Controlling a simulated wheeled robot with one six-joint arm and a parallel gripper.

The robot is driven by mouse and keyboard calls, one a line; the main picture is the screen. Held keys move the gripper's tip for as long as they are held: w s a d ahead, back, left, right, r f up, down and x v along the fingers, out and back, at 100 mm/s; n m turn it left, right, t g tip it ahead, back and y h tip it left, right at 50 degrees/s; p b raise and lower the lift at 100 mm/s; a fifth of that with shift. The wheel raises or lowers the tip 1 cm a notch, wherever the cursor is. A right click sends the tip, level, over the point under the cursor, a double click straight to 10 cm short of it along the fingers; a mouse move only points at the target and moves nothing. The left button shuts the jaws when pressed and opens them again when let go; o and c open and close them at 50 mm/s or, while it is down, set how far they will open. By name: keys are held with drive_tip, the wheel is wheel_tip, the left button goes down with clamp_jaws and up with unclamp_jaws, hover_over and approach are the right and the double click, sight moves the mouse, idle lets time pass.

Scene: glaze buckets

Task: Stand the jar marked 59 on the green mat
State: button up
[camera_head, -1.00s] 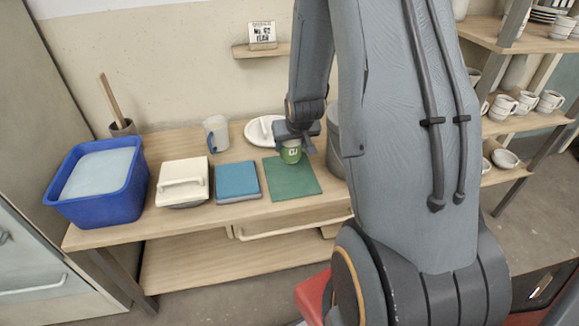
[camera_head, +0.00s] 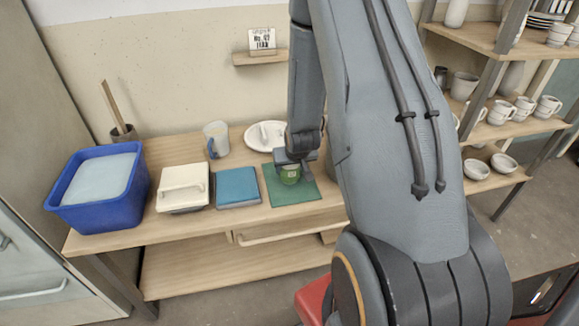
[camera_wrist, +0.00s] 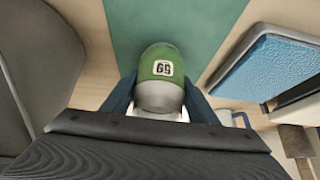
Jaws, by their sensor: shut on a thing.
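The jar (camera_head: 289,178) is green with a pale band at one end and a white number label. In the wrist view the jar (camera_wrist: 161,88) appears inverted; its label seems to read 59, though the digits are small. My gripper (camera_head: 291,162) is shut on the jar from above, with a finger on each side in the wrist view (camera_wrist: 158,98). The green mat (camera_head: 293,198) lies flat on the table under the jar. The jar looks upright over the mat's back part; I cannot tell whether its base touches.
Further left are a lidded white box (camera_head: 183,190) and a blue tub (camera_head: 122,203). A mug (camera_head: 217,139) and a white dish (camera_head: 259,135) stand behind. The green mat's front is clear.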

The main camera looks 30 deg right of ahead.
drive_tip(key=shift+f, duration=0.15)
drive_tip(key=o, duration=1.3)
drive_tip(key=shift+s+r, duration=0.1)
drive_tip(key=shift+r, duration=0.4)
drive_tip(key=v, duration=1)
drive_tip(key=s+a+r+n+g, duration=0.1)
drive_tip(key=s+a+r+g, duration=0.1)
drive_tip(key=s+a, duration=0.3)
drive_tip(key=s+a+r+n+g+y, duration=0.1)
drive_tip(key=s+a+r+g, duration=0.1)
drive_tip(key=s+a+r, duration=0.2)
drive_tip(key=s+a+r+n+g, duration=0.1)
drive_tip(key=s+a+r+g, duration=0.1)
drive_tip(key=s+a, duration=0.5)
drive_tip(key=shift+s+a+r+y, duration=0.15)
drive_tip(key=shift+s+r+y, duration=0.25)
drive_tip(key=shift+s+r, duration=0.15)
